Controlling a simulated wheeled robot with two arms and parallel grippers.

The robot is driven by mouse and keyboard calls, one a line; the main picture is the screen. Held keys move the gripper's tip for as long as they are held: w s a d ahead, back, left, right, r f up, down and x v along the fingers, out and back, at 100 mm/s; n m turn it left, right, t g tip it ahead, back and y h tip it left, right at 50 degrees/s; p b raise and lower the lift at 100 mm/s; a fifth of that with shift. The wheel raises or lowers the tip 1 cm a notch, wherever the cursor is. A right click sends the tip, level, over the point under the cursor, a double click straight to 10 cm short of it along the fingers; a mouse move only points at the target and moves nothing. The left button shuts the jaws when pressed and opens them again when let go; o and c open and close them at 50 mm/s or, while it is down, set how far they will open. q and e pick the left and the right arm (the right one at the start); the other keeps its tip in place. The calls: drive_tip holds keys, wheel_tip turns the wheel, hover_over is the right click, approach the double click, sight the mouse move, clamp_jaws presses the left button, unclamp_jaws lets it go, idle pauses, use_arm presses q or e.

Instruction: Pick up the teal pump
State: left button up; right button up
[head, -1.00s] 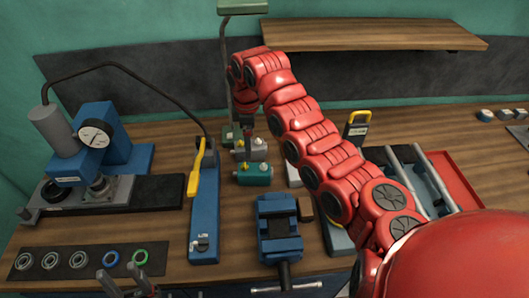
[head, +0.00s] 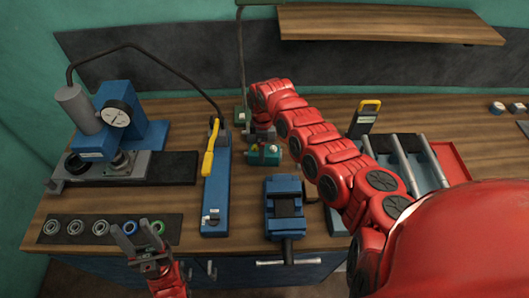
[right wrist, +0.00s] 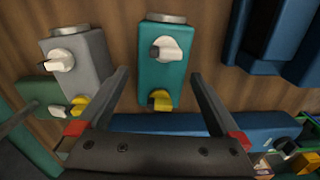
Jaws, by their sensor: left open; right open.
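The teal pump (head: 264,157) stands on the wooden bench behind the blue vise. In the right wrist view the teal pump (right wrist: 164,80) shows a white knob and a yellow fitting. My right gripper (head: 261,136) is just above it and partly hides it. In the right wrist view my right gripper (right wrist: 158,75) is open, its fingertips near the pump's two sides; I cannot tell whether they touch. A similar grey pump (right wrist: 84,68) stands left of it there. My left gripper (head: 133,231) is open and empty near the bench's front edge.
The blue vise (head: 284,205) is in front of the pump. A blue tool with a yellow lever (head: 211,160) lies to the left, beside a press with a gauge (head: 117,117). A mat with several rings (head: 100,229) lies front left. A red tray (head: 451,163) is right.

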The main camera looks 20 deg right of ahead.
drive_tip(key=shift+s+d+f, duration=0.1)
drive_tip(key=shift+d+f, duration=0.05)
drive_tip(key=shift+f, duration=0.95)
drive_tip(key=shift+s+d+f, duration=0.1)
drive_tip(key=shift+d+f, duration=0.05)
drive_tip(key=shift+f, duration=0.9)
drive_tip(key=shift+r, duration=0.1)
clamp_jaws()
